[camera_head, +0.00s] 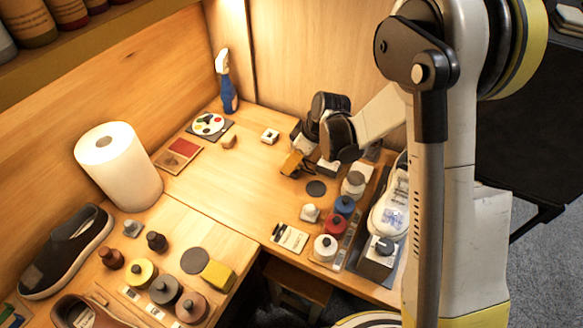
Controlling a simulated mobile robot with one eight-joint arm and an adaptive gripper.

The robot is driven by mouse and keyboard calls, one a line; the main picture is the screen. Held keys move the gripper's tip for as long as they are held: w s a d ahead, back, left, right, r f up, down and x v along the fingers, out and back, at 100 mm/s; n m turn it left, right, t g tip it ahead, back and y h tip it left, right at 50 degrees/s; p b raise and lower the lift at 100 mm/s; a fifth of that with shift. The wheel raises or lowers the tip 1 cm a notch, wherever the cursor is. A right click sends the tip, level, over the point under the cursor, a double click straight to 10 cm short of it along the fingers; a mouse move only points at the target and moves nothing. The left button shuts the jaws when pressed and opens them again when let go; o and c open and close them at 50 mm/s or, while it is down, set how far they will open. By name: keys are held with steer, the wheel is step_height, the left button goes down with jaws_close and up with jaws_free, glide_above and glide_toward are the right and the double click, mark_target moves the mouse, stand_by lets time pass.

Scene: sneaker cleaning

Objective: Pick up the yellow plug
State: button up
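A yellow round, plug-like piece with a dark knob (141,271) stands on the near left part of the bench, in a row with a grey one (165,290) and a pinkish one (191,307). My gripper (298,152) is at the back right of the bench, far from that row. A small yellow-orange piece (292,163) shows at or just beside its fingers; I cannot tell whether it is held or what it is. The fingers are small and dark here, and their opening is not clear.
A yellow block (218,275) lies beside a dark disc (194,260). A paper roll (118,168), dark shoe (66,250) and blue spray bottle (227,85) line the left and back. Red (333,224) and blue (344,206) pieces stand right. The bench middle is clear.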

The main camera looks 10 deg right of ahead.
steer(key=shift+w+a+f, duration=0.15)
steer(key=shift+f, duration=0.4)
steer(key=shift+r, duration=0.1)
jaws_close()
steer(key=shift+r, duration=0.15)
